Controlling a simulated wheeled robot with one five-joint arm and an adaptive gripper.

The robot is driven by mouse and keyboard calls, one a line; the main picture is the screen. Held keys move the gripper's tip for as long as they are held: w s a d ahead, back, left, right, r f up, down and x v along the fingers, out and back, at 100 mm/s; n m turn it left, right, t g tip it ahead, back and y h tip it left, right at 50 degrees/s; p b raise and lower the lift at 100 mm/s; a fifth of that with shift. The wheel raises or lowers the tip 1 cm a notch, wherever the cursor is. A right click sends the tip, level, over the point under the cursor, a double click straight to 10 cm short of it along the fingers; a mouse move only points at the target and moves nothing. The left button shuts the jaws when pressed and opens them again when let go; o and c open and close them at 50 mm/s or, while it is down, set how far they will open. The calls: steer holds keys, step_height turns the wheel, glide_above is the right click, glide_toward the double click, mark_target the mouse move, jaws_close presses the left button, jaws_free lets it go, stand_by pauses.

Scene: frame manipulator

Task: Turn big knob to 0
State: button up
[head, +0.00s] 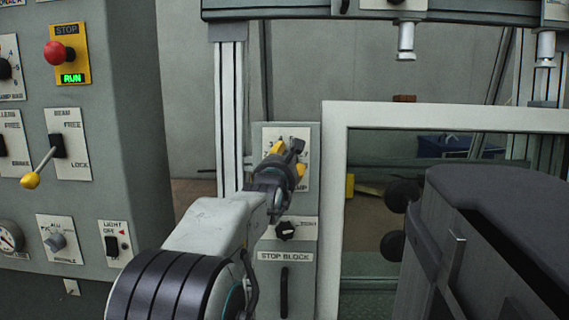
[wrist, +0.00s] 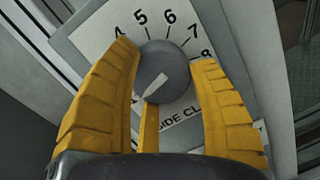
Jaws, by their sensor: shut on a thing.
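The big knob (wrist: 172,66) is a round grey knob on a white dial plate (head: 272,133) marked SIDE CLAMP. In the wrist view, the numbers 4 to 8 show around its upper side. The pale pointer mark on the knob points to the lower left. The numbers at the lower left are mostly hidden by a finger, so the exact reading cannot be told. My gripper (head: 290,157) has its yellow fingers around the knob, with fingers (wrist: 165,60) on its left and right and another below. It is shut on the knob. In the head view, my gripper hides most of the dial.
A white frame (head: 334,200) stands close on the right. A control cabinet (head: 130,130) with a red button (head: 55,53) and a yellow-tipped lever (head: 31,180) is on the left.

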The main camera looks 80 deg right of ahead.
steer(key=shift+r, duration=0.2)
steer(key=o, duration=1.2)
steer(key=shift+f, duration=0.1)
steer(key=a, duration=1.2)
steer(key=shift+w, duration=0.15)
steer(key=shift+f, duration=0.1)
